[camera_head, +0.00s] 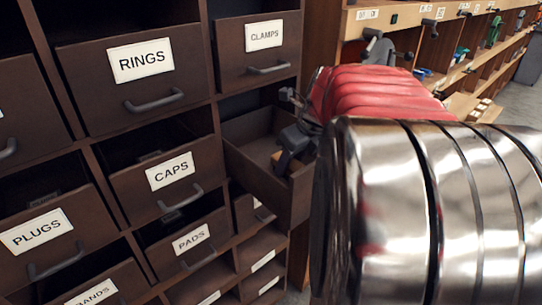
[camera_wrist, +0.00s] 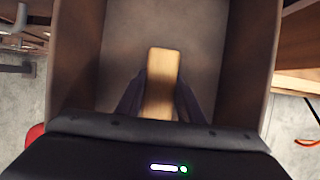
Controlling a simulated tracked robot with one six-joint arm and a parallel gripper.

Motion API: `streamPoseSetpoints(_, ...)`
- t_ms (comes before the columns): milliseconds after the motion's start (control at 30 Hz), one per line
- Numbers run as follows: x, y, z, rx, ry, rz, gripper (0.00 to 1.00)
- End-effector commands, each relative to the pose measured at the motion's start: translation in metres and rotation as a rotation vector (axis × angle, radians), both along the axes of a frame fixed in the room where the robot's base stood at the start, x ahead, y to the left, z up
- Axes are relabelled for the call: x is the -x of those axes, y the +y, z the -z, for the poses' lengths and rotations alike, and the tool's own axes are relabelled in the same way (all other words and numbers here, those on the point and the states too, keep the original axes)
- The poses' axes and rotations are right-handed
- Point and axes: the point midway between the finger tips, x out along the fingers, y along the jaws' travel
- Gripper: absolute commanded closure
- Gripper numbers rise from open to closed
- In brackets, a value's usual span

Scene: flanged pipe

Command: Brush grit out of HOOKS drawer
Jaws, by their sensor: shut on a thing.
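An open drawer (camera_head: 256,178) is pulled out right of the CAPS drawer and below the CLAMPS drawer. Its label does not show, so I cannot read whether it is HOOKS. My gripper (camera_head: 287,155) is over or inside its opening. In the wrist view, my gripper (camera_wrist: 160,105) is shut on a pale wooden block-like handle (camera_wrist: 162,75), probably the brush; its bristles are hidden. The drawer's side wall (camera_wrist: 78,60) and bare floor (camera_wrist: 197,35) show around it. I cannot make out any grit.
Drawers labelled RINGS (camera_head: 135,85), CAPS (camera_head: 165,180), PADS (camera_head: 188,240) and PLUGS (camera_head: 45,235) flank the open drawer on the left and below. A wooden shelf (camera_head: 430,40) with tools stands behind my arm at the right.

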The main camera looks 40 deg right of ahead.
Motion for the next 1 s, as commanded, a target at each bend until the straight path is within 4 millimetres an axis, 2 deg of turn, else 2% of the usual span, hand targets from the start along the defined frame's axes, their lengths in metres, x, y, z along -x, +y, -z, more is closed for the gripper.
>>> streamPoseSetpoints(233,0.000,0.003,0.000,0.001,-0.001,-0.001,0.97)
streamPoseSetpoints(600,0.001,0.022,0.002,0.000,-0.001,-0.001,0.97)
streamPoseSetpoints(1000,0.001,0.025,0.004,-0.003,0.002,0.001,0.97)
